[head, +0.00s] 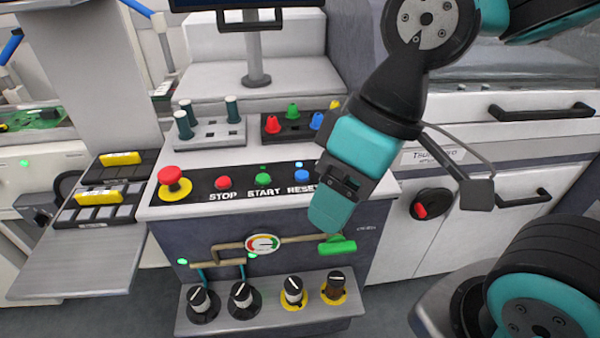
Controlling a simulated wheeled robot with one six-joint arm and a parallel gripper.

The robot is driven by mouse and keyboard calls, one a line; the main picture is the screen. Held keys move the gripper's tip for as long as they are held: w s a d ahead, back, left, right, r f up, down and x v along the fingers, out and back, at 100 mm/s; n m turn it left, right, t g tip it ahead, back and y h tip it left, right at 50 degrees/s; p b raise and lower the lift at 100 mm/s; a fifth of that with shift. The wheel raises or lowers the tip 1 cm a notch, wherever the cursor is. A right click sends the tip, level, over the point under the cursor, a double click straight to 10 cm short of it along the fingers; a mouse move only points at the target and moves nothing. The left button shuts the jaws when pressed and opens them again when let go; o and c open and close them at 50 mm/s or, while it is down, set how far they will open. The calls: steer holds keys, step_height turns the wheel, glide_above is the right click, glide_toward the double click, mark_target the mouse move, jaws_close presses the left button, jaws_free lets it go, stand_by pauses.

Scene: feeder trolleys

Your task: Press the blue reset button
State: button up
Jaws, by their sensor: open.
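The blue reset button (301,176) sits at the right end of a black strip on the control console, above the printed word RESET. A green start button (263,180) and a red stop button (223,183) are to its left. My gripper (328,218) is teal and black and points downward just right of the blue button in the picture. It looks apart from the button. It covers the end of the RESET label and the right end of the strip. The gap between its fingers is hard to see from this side.
A red emergency mushroom button (172,175) on a yellow base is at the strip's left end. Behind it stand a tray with grey-green pegs (232,108) and a black tray with coloured knobs (292,112). Below are a gauge (263,244), a green valve handle (338,247) and several knobs (293,289).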

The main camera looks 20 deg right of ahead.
jaws_close()
stand_by(1.8)
